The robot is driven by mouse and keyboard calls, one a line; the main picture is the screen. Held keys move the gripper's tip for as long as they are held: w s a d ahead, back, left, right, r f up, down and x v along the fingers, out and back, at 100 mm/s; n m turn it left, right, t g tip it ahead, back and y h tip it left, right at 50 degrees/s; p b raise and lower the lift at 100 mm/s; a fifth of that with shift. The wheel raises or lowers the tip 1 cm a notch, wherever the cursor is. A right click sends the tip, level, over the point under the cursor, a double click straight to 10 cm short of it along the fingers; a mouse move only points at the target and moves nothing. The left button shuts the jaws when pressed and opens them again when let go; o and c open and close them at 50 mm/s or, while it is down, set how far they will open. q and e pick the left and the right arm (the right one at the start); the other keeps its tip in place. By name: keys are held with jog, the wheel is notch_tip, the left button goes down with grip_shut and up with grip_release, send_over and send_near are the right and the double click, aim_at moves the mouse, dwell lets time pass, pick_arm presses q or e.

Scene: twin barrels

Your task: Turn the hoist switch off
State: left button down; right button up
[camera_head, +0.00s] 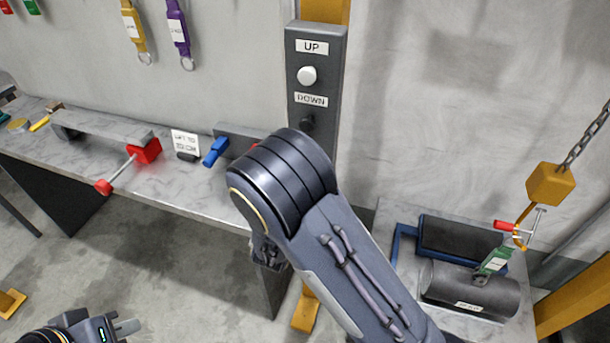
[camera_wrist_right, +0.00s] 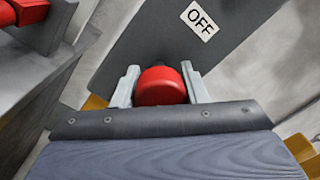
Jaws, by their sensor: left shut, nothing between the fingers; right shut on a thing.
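A red rounded knob (camera_wrist_right: 161,86) on a dark grey panel (camera_wrist_right: 150,40) sits between the fingers of my right gripper (camera_wrist_right: 161,88) in the right wrist view. The fingers are shut on it, one on each side. A white OFF label (camera_wrist_right: 199,20) is on the panel beyond the knob. In the head view my right arm covers this place, and I cannot make out the fingertips there. My left gripper (camera_head: 126,327) is shut and empty at the bottom left of the head view, away from the bench.
A control box (camera_head: 316,75) with UP and DOWN buttons stands behind my right arm. The bench (camera_head: 180,190) holds a red-handled clamp (camera_head: 146,151) and a blue handle (camera_head: 215,151). At right, a chain hook block (camera_head: 550,184) hangs near a dark cylinder (camera_head: 470,289).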

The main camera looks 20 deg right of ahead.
jog(key=o, duration=1)
jog(key=shift+c, duration=0.2)
jog(key=shift+s+a, duration=0.3)
jog(key=shift+s, duration=0.1)
jog(key=b+v, duration=0.1)
jog(key=v, duration=0.5)
jog(key=shift+s+a+b, duration=0.25)
jog(key=shift+s+b, duration=0.1)
jog(key=shift+f, duration=0.1)
